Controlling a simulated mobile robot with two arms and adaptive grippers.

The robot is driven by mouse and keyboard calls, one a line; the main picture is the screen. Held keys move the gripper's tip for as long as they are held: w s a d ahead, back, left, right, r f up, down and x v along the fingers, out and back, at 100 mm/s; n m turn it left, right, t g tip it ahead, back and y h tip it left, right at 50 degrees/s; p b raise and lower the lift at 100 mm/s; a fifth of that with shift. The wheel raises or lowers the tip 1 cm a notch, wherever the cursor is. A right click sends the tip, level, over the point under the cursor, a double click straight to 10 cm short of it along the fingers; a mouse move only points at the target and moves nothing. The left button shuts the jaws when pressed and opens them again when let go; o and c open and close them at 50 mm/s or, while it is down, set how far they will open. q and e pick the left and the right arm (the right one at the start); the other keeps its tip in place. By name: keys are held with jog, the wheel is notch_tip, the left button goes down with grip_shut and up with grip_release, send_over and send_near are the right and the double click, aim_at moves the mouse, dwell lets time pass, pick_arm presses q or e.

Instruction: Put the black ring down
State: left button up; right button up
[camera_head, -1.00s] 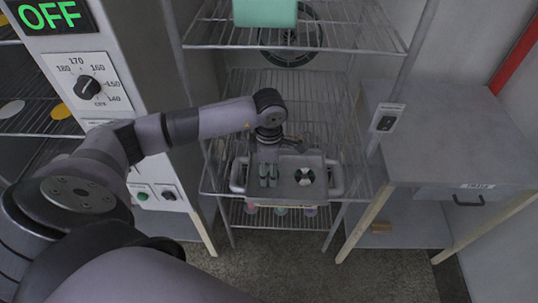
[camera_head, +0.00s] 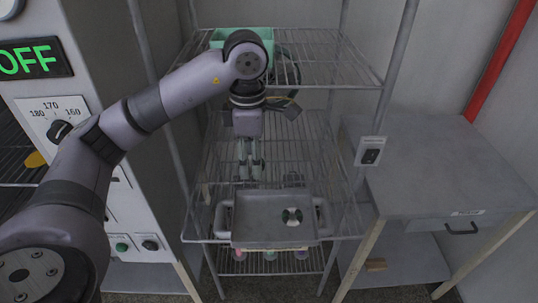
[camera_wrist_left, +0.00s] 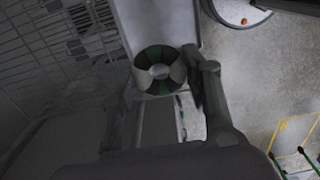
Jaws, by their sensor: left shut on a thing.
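My left gripper (camera_head: 250,168) points down above the wire shelf, at the left back of the grey tray (camera_head: 265,235). A ring with dark and white segments (camera_head: 292,215) shows on the right part of the tray, apart from the fingers in the head view. A segmented black, green and white ring (camera_wrist_left: 160,70) shows in the left wrist view, with a dark finger-like part just right of it. I cannot tell whether either ring is the black ring. My right gripper is not in view.
An upper wire shelf (camera_head: 330,62) carries a mint-green box (camera_head: 262,36) close to my arm. A grey table (camera_head: 440,165) stands on the right, and its top is clear. A control cabinet (camera_head: 95,40) with a dial stands close on the left.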

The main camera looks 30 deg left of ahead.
pick_arm(q)
jog(key=s+d+f+m, duration=0.4)
jog(key=m, duration=0.8)
jog(key=s+d+f+m, duration=0.4)
jog(key=d+f+m, duration=0.1)
jog(key=m, duration=0.7)
jog(key=shift+d+m, duration=0.25)
jog(key=shift+m, duration=0.05)
